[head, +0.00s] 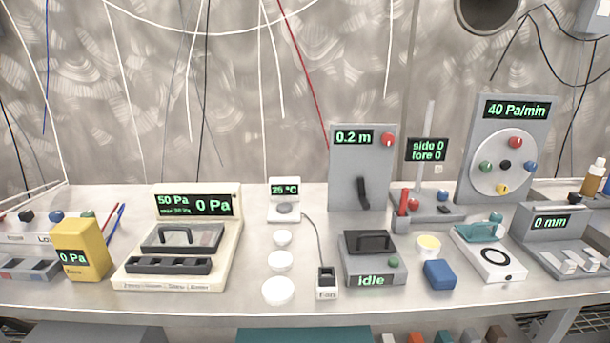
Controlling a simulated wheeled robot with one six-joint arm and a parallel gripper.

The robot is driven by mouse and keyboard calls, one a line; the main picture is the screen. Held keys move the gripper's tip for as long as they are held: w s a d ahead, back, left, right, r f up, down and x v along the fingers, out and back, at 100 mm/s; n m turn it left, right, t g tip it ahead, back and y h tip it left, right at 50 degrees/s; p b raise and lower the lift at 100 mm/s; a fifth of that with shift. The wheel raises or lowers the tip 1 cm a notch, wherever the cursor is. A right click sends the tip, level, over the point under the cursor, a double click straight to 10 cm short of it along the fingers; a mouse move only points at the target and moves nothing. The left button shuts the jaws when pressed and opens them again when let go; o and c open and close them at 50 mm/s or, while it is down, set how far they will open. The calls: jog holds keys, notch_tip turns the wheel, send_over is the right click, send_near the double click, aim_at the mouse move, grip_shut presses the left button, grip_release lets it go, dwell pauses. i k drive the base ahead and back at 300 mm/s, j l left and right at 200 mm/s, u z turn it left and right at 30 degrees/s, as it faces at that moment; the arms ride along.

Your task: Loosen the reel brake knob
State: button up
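A grey upright panel (343,178) with a green "0.2 m" display stands at the back of the bench, right of centre. A round red knob (388,139) sits at its upper right; it looks like the brake knob, but I see no readable label on it. A black handle (363,193) is on the panel's lower front. Whether the knob is tight or loose cannot be told from this view. My gripper is not in view, and nothing touches the knob.
A stand with a red lever (404,202) is close to the panel's right. A grey box reading "idle" (372,262) stands in front. A panel (543,115) with a disc of coloured knobs is further right. White wires and a red one hang behind.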

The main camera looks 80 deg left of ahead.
aim_at(388, 139)
jog(key=u, duration=2.2)
